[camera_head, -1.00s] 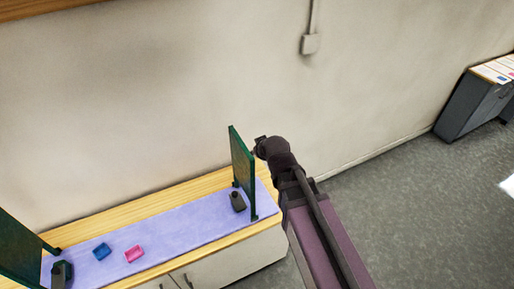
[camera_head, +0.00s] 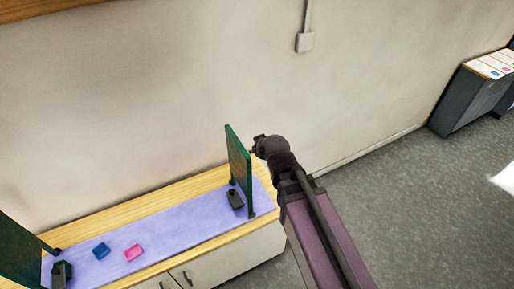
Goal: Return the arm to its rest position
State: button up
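My arm (camera_head: 320,232) reaches up from the lower right, and its dark wrist end (camera_head: 270,147) is just right of the upright green panel (camera_head: 238,160) at the right end of the wooden table. In the picture there is a very small gap or none between them; I cannot tell if they touch. My gripper's fingers are not visible at the arm's end, so I see nothing held.
Another green panel (camera_head: 20,250) stands left. A grey cabinet (camera_head: 468,98) stands far right; floor between is clear.

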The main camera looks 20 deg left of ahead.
jog(key=s+d+f+m+g+h+b, duration=0.1)
jog(key=d+f, duration=0.5)
jog(key=d, duration=0.6)
jog(key=s+d+f+m+g+h+b, duration=0.2)
jog(key=d+f+m+b, duration=0.3)
jog(key=d, duration=0.6)
jog(key=s+d+f+m+g+h+b, duration=0.1)
jog(key=d+f+m+g+h+b, duration=0.1)
jog(key=d+f+b, duration=0.5)
jog(key=d+m+g, duration=0.1)
jog(key=d+g, duration=0.1)
jog(key=d, duration=0.3)
jog(key=shift+s+d+f, duration=0.35)
jog(key=shift+s, duration=0.05)
jog(key=shift+a, duration=0.1)
